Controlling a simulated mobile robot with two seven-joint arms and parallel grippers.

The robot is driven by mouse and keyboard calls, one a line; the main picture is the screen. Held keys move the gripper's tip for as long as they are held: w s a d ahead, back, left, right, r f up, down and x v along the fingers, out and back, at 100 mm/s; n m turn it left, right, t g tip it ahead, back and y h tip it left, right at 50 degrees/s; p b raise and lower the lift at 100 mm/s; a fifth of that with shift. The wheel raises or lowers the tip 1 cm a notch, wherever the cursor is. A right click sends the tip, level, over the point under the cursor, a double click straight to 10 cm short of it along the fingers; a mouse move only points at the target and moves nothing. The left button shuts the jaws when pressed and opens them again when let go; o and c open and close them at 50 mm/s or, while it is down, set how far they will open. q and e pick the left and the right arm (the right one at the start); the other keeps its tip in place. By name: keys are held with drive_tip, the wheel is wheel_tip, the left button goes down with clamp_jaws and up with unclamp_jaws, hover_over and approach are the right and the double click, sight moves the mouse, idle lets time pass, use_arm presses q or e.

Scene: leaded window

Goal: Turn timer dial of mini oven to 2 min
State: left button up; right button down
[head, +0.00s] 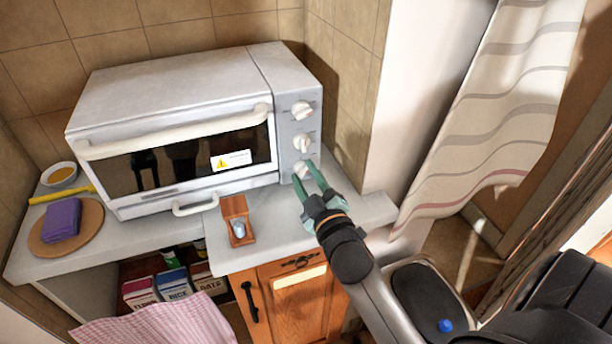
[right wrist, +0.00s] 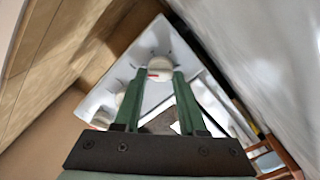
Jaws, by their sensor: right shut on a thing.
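The white mini oven (head: 170,85) stands on the counter with its door shut. Its right-hand panel carries three white dials in a column: the top dial (head: 303,109), the middle dial (head: 304,141) and the lowest dial (head: 301,168). My right gripper (head: 308,172) is at the lowest dial, its green fingers shut on it. In the right wrist view the held dial (right wrist: 159,66) sits between the fingertips and shows a small red mark. The scale marks are too small to read. Which dial is the timer cannot be read. My left gripper is not in view.
A small wooden stand (head: 236,208) sits on the counter before the oven. A purple cloth (head: 62,219) lies on a round board (head: 92,218) at the left, near a bowl (head: 60,175). A striped curtain (head: 490,120) hangs at the right.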

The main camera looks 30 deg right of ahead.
drive_tip(key=shift+r+m+p, duration=0.1)
drive_tip(key=shift+m+p, duration=0.25)
drive_tip(key=shift+m, duration=0.25)
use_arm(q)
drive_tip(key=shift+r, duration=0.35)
use_arm(e)
drive_tip(key=shift+c, duration=2.4)
unclamp_jaws()
